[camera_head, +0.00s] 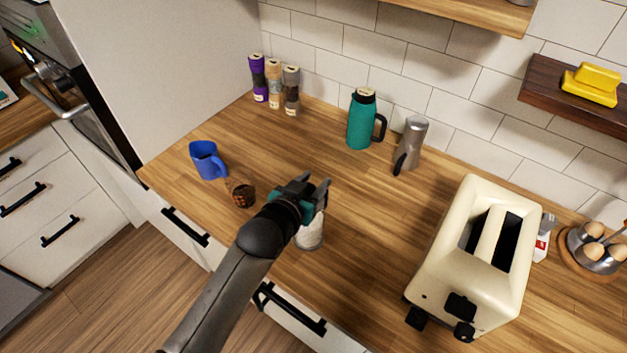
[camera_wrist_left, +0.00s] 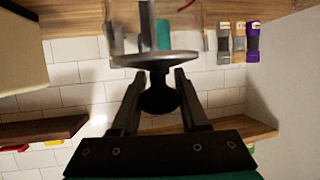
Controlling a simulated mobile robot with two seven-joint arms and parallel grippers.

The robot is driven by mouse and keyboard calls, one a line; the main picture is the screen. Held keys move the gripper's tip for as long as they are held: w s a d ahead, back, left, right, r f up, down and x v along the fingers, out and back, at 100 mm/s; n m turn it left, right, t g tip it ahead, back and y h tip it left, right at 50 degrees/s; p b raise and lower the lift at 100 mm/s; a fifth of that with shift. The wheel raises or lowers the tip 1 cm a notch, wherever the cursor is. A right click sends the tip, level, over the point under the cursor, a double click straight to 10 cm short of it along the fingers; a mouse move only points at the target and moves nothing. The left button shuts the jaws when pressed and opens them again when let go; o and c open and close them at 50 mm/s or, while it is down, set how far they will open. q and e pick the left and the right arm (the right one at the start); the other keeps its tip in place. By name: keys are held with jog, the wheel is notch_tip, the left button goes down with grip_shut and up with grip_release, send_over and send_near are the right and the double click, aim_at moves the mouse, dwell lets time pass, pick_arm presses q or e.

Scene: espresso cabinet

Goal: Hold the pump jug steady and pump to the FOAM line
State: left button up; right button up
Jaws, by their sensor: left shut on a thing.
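The pump jug (camera_head: 310,238) stands on the wooden counter near its front edge, mostly hidden under my left arm and gripper. In the left wrist view, seen upside down, the jug (camera_wrist_left: 125,38) is clear-walled with a round metal lid (camera_wrist_left: 155,60) and a black round knob (camera_wrist_left: 160,100). My left gripper (camera_head: 312,190) is above the jug, and in the wrist view its fingers (camera_wrist_left: 158,92) are on either side of the knob, shut on it. A small reddish mark shows on the jug wall, but I cannot read a FOAM line or the level inside. My right gripper is out of view.
A dark patterned cup (camera_head: 240,194) and a blue mug (camera_head: 204,160) stand left of the jug. A cream toaster (camera_head: 455,255) is at right. A teal flask (camera_head: 361,122), metal pot (camera_head: 412,142) and several grinders (camera_head: 274,84) stand along the wall. The middle counter is clear.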

pick_arm(q)
grip_shut()
dwell(0.4)
jog(key=shift+o, duration=1.9)
grip_release()
grip_shut()
jog(key=shift+o, duration=1.5)
grip_release()
jog(key=o, duration=0.3)
jog(key=shift+s, duration=0.1)
